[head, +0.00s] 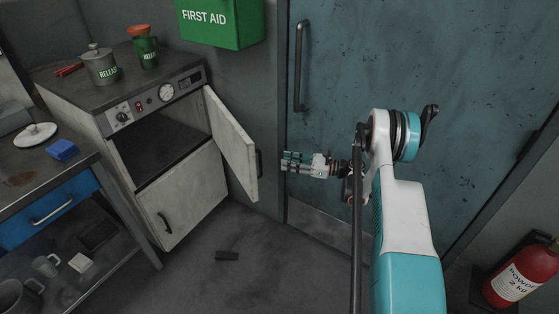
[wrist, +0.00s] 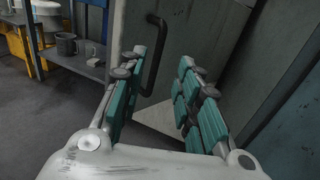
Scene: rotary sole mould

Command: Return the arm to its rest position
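My gripper (head: 288,162) is at the end of my outstretched arm, in front of the blue-grey door (head: 400,80) and to the right of the open cabinet door (head: 232,146). In the wrist view my gripper (wrist: 163,60) has its two teal-padded fingers spread apart, with nothing held between them. The cabinet door's black handle (wrist: 155,55) shows beyond the fingertips; I cannot tell the exact gap to it.
A workbench (head: 45,180) is at the left. A fire extinguisher (head: 520,272) stands at the lower right. A small dark block (head: 227,255) lies on the floor.

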